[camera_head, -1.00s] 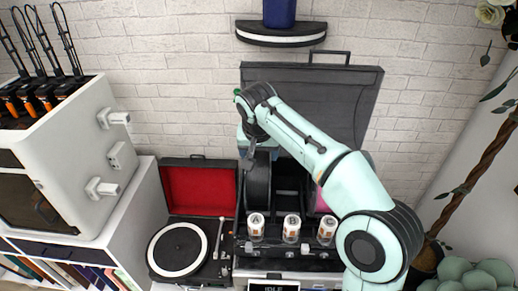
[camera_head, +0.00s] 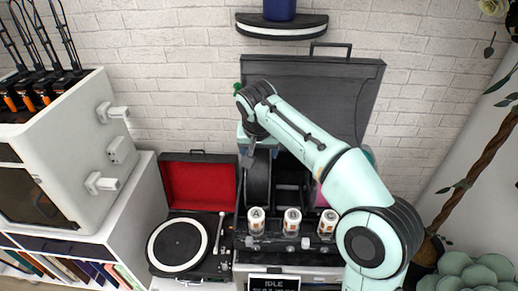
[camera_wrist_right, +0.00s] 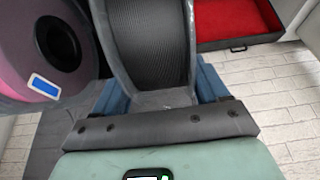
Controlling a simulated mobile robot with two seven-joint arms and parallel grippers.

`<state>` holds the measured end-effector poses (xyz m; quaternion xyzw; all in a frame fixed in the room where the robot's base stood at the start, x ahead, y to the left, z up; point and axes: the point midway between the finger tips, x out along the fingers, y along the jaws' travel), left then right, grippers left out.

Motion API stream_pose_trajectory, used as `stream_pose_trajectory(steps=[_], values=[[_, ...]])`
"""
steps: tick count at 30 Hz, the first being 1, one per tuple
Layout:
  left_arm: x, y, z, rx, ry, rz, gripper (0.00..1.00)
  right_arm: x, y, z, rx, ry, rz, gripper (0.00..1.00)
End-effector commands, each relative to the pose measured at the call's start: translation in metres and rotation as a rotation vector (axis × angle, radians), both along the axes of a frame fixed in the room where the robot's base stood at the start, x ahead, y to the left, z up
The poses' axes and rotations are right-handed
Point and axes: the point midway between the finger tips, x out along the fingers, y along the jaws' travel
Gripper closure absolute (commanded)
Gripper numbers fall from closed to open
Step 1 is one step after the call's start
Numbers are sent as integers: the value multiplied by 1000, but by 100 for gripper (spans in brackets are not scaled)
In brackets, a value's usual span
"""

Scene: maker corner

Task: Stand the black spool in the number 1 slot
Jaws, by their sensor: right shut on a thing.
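The black spool (camera_head: 259,180) stands upright at the left end of the dark spool box, left of an empty-looking middle gap. In the right wrist view its dark wound face (camera_wrist_right: 150,40) lies between the blue fingers of my right gripper (camera_wrist_right: 158,95), which is shut on it. In the head view my right gripper (camera_head: 256,140) is at the top of the spool, partly hidden by my arm. Whether the spool rests on the slot floor is hidden. No number 1 label is readable. My left gripper is not in view.
A pink spool (camera_wrist_right: 50,45) stands beside the black one. Three small labelled canisters (camera_head: 292,221) stand in a row in front. A turntable (camera_head: 180,245) with an open red-lined lid is left, and a raised dark lid (camera_head: 320,90) is behind. A white machine (camera_head: 60,170) is far left.

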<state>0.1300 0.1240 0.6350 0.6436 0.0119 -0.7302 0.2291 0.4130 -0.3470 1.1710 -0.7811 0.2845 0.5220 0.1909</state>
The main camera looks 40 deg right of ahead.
Motion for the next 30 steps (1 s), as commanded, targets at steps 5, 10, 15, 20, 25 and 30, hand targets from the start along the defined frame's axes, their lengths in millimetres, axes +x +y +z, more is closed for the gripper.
stream_pose_trajectory(steps=[5,10,15,20,25,30], values=[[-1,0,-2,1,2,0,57,0,0,-1,-1,-6,-1,100],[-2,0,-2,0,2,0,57,0,0,-2,-1,-6,-1,100],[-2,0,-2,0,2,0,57,0,0,-2,-1,-6,-1,23],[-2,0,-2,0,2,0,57,0,0,-3,-1,-4,0,0],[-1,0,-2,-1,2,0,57,0,0,-4,0,2,1,0],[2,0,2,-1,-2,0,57,-5,5,14,0,-2,2,0]])
